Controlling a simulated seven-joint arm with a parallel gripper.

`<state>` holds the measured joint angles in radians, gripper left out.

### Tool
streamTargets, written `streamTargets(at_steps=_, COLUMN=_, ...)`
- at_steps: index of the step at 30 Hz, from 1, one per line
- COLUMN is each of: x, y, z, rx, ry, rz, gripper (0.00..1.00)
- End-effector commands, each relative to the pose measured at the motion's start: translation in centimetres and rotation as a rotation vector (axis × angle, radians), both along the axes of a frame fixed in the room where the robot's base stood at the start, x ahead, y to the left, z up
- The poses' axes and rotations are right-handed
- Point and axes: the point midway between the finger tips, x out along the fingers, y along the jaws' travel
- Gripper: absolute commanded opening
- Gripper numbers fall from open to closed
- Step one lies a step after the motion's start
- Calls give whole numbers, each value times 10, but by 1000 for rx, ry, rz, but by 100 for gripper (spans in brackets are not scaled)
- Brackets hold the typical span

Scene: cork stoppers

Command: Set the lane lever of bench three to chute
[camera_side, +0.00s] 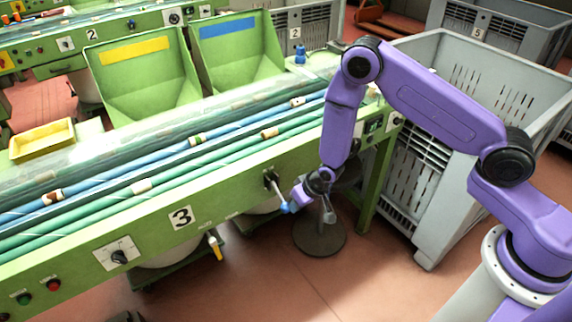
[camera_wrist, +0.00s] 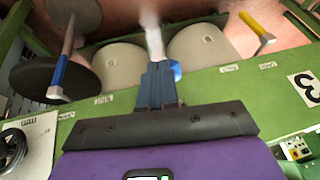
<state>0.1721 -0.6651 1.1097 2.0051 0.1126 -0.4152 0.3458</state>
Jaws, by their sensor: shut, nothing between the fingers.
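Bench three is the green bench (camera_side: 120,240) with a "3" plate (camera_side: 181,217). A lever with a blue knob (camera_side: 284,208) sticks out of its front, right of the plate. My gripper (camera_side: 296,197) is shut and empty, close beside this knob. In the wrist view the closed fingers (camera_wrist: 158,64) partly cover the knob (camera_wrist: 176,70); whether they touch it I cannot tell. A yellow-handled lever (camera_side: 215,247) hangs further left, also in the wrist view (camera_wrist: 258,30). A blue-ended lever (camera_wrist: 57,80) shows at left there. The small labels are unreadable.
A round dark stool (camera_side: 319,238) stands below my gripper. A large grey crate (camera_side: 440,190) stands at the right. A rotary switch (camera_side: 119,256) and red and green buttons sit further left on the bench front. Pale drums stand under the bench.

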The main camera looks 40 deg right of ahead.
Motion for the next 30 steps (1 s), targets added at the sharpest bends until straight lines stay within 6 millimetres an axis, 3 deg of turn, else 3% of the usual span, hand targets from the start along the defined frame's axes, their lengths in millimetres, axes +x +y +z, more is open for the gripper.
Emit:
streamTargets(at_steps=8, x=-2, y=-5, z=7, rx=-1, ry=2, rz=-2, gripper=0)
streamTargets(at_steps=15, x=-10, y=-21, z=38, rx=1, ry=-2, rz=-2, gripper=0)
streamTargets(at_steps=30, x=-82, y=-31, z=69, rx=-1, ry=1, rz=2, gripper=0)
